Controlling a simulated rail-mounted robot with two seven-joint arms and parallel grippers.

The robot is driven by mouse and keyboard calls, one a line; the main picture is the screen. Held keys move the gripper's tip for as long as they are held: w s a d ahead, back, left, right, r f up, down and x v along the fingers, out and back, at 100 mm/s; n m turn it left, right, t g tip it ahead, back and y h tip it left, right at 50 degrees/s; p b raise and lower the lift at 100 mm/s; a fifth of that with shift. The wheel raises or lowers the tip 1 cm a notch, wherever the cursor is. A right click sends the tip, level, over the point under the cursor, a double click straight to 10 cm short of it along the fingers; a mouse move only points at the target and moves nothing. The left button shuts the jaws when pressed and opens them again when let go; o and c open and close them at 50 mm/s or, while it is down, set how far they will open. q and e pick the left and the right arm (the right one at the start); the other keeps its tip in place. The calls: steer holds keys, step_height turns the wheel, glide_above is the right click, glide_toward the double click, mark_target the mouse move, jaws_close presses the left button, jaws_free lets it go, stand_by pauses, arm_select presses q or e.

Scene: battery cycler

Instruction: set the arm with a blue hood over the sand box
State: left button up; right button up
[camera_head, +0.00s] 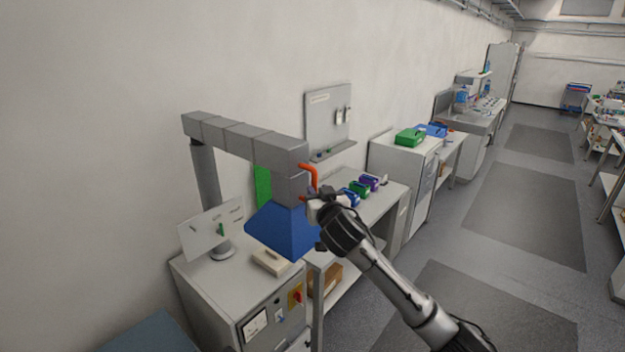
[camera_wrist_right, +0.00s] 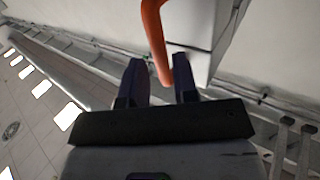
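The grey jointed arm (camera_head: 245,134) reaches right from a post by the wall. Its blue hood (camera_head: 282,230) hangs from the end, above the right edge of a grey cabinet. An orange handle (camera_head: 314,175) is on the arm's end block; it also shows in the right wrist view (camera_wrist_right: 156,40). My right gripper (camera_head: 318,203) is at the handle's lower part. In the wrist view its fingers (camera_wrist_right: 160,78) stand apart on either side of the handle; I cannot tell whether they press it. A pale low box (camera_head: 271,262), possibly the sand box, sits partly below the hood. My left gripper is not in view.
A bench (camera_head: 384,204) behind my right gripper carries several coloured bins (camera_head: 359,188). A brown box (camera_head: 333,279) is on a lower shelf.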

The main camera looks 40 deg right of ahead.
mark_target(313, 184)
steer(key=shift+p+x, duration=0.7)
steer(key=shift+x, duration=1.95)
jaws_close()
